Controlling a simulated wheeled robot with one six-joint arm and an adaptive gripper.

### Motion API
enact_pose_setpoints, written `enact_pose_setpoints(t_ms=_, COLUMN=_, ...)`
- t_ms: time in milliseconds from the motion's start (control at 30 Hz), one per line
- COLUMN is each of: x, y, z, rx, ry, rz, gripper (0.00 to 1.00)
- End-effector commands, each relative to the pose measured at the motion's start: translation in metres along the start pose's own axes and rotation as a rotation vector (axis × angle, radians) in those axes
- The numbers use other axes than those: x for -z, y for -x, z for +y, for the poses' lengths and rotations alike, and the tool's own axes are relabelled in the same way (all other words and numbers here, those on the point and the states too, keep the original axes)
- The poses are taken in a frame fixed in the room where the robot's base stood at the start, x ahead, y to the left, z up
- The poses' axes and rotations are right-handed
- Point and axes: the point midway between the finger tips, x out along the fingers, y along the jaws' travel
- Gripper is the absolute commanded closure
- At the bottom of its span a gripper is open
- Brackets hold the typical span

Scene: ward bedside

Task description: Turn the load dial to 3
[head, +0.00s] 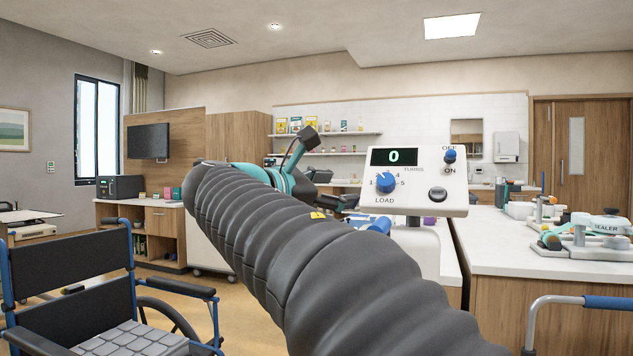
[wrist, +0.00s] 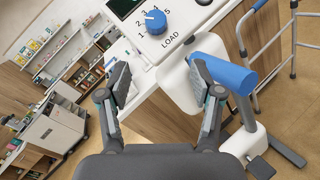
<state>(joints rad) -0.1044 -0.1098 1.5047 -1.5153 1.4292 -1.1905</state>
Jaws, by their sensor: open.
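The load dial (head: 385,182) is a blue knob at the lower left of a white control panel (head: 425,203), with numbers 1 to 5 around it. Its white mark appears to point up and left; I cannot tell exactly which number it meets. The panel's display (head: 394,157) reads 0. In the wrist view the dial (wrist: 155,21) is at the top, beyond the fingertips. My gripper (wrist: 160,82) is open and empty, its fingers apart and short of the dial, not touching it. In the head view my arm hides most of the gripper.
The panel also has an on/off switch (head: 450,156) and a dark round knob (head: 437,194). A blue padded cylinder (wrist: 222,66) lies close to my right finger in the wrist view. A wheelchair (head: 105,290) stands at left, a counter (head: 545,248) at right.

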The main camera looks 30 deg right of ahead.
Motion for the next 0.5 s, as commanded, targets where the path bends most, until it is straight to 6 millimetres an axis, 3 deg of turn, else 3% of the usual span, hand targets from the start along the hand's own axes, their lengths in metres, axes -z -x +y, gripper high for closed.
enact_pose_setpoints(t_ms=233, x=-0.009, y=-0.015, z=0.007, rx=-0.003, ry=0.026, rz=-0.036, gripper=0.35)
enact_pose_setpoints(t_ms=500, x=-0.010, y=-0.061, z=0.006, rx=0.000, ry=0.025, rz=-0.035, gripper=0.35)
